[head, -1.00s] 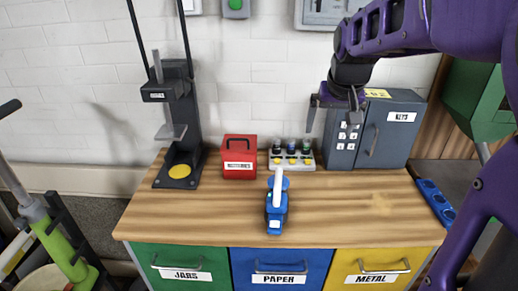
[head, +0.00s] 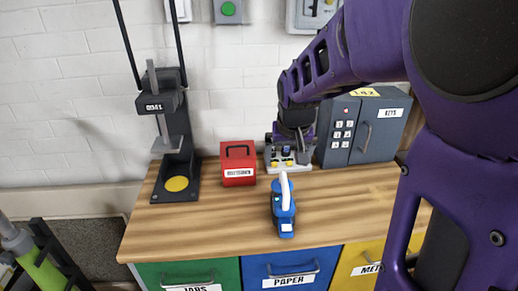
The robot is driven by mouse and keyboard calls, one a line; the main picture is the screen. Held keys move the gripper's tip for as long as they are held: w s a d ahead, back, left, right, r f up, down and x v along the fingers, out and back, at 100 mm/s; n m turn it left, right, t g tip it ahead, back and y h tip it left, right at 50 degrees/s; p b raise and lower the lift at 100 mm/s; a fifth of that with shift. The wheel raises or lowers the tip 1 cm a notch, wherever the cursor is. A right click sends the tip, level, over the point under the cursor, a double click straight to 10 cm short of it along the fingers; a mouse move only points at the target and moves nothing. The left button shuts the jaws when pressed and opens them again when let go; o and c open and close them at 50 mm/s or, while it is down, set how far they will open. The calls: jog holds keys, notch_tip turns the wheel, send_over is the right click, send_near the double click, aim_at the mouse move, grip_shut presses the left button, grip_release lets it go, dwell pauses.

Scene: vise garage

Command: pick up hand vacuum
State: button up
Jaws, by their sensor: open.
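The hand vacuum (head: 285,214) is blue with a white upper part. It stands on the wooden bench top near the front edge, in the middle of the head view. My gripper (head: 289,152) is above and behind it in the picture, apart from it, with open jaws pointing down and nothing seen between them. My gripper partly hides the grey tray of small bottles behind it.
A red box (head: 238,164) stands left of the vacuum. A black press (head: 176,150) stands at the far left. A grey keys cabinet (head: 366,128) is right of my gripper. Green, blue and yellow drawers (head: 291,268) are below. Bench wood left of the vacuum is clear.

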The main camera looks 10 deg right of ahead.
aim_at(283, 180)
jog(key=b+x, duration=0.5)
jog(key=x, duration=0.5)
jog(key=shift+f+b, duration=0.1)
jog(key=shift+b, duration=0.25)
jog(key=b+x, duration=0.2)
jog(key=s+b+x, duration=0.1)
jog(key=x, duration=0.1)
jog(key=shift+w+d+f+b, duration=0.1)
jog(key=shift+f+b, duration=0.25)
jog(key=shift+f, duration=0.1)
jog(key=shift+w+f, duration=0.2)
grip_shut()
jog(key=shift+w+r, duration=0.1)
jog(key=shift+r, duration=0.05)
